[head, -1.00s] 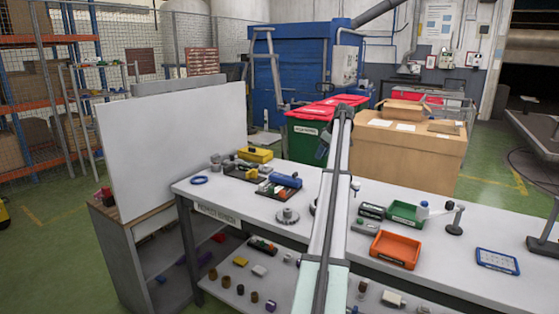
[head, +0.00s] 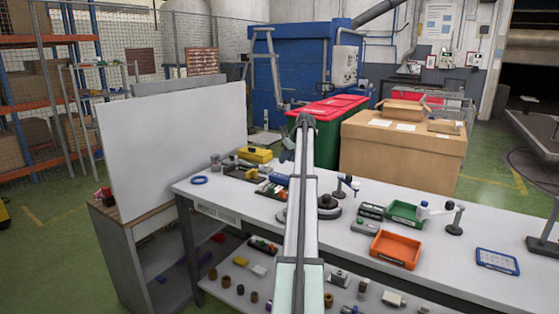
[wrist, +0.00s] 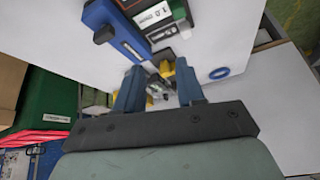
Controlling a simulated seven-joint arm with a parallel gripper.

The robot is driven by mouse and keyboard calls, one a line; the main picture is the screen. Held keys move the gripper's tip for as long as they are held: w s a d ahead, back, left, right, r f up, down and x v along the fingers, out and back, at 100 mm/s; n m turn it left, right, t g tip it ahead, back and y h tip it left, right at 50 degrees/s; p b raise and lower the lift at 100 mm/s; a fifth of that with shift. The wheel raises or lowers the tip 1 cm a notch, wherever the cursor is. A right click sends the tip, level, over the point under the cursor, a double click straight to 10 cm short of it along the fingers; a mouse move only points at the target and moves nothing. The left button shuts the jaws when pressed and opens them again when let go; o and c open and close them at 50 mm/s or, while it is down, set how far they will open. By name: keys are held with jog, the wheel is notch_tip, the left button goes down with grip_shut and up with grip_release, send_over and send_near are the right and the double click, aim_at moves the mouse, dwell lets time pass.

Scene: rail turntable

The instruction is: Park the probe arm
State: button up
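My gripper (head: 287,152) is high over the back of the bench, left of the red-lidded bin. In the wrist view its two blue fingers (wrist: 159,90) are apart, with no object clearly held. A grey round base (head: 328,207), perhaps the turntable, shows partly behind my arm. A small dark-and-white jointed fixture (head: 346,184) stands beside it; I cannot tell whether it is the probe arm. A dark post (head: 456,218) stands further right. A yellow box (head: 255,155) and a blue block (head: 278,178) lie left of my arm; the blue block (wrist: 115,30) also shows in the wrist view.
A blue ring (head: 199,180) lies at the bench's left. An orange tray (head: 396,249), a green tray (head: 405,213) and a blue-framed panel (head: 497,261) occupy the right. A white board (head: 172,135) stands left. The white bench top (head: 450,265) is bare around the panel.

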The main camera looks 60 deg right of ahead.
jog(key=shift+w+a+f, duration=0.25)
jog(key=shift+w+a, duration=0.15)
jog(key=shift+w, duration=0.35)
jog(key=shift+w+a+f, duration=0.2)
jog(key=shift+w+a, duration=0.15)
jog(key=shift+w, duration=0.4)
jog(key=shift+c, duration=0.4)
